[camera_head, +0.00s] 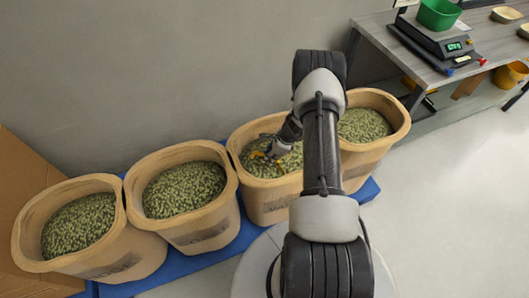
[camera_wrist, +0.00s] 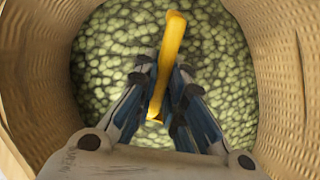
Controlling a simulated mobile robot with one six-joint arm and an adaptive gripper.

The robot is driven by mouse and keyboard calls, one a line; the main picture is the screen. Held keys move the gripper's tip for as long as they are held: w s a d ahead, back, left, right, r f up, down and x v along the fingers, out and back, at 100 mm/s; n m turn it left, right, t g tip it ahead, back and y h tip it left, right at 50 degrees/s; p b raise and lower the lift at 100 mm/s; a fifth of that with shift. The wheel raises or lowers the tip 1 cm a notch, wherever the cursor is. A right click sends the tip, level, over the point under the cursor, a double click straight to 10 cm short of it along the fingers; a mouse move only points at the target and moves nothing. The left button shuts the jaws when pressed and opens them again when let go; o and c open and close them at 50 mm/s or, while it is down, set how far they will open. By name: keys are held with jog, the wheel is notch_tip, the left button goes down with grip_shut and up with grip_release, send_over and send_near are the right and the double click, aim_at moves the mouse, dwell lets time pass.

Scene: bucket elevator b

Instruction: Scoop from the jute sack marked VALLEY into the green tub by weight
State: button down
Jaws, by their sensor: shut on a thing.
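My gripper (camera_head: 274,150) is down in the mouth of the third sack from the left (camera_head: 262,205), which holds pale green pellets. It is shut on a yellow scoop (camera_wrist: 170,55), whose handle runs between the fingers (camera_wrist: 160,95). The scoop shows only in part in the camera_head view, at the pellets' surface. Whether it holds pellets or is dug in, I cannot tell. The sack's print is too small and partly hidden to read. The green tub (camera_head: 438,13) sits on a scale (camera_head: 430,42) with a green-lit display, on the bench at upper right.
Two similar sacks (camera_head: 205,232) (camera_head: 125,262) stand to the left and one (camera_head: 365,165) to the right, partly behind my arm. A blue pallet (camera_head: 225,258) lies under them. The bench (camera_head: 385,32) holds small bowls (camera_head: 506,14). A yellow bucket (camera_head: 508,76) is below it. Floor at right is clear.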

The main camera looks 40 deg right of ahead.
notch_tip(320, 180, up, 16)
jog(key=w+a+h+p, duration=0.1)
jog(key=a+p, duration=0.1)
jog(key=p, duration=1.1)
jog(key=shift+w+r+g+p, duration=0.2)
jog(key=shift+w+g+p, duration=0.15)
jog(key=shift+g+p, duration=0.05)
jog(key=shift+w+a+p, duration=0.1)
jog(key=shift+p, duration=0.6)
jog(key=shift+w+a+r+g+h+p, duration=0.25)
jog(key=shift+w+a+g+h+p, duration=0.8)
jog(key=shift+p, duration=1.2)
jog(key=shift+d, duration=0.1)
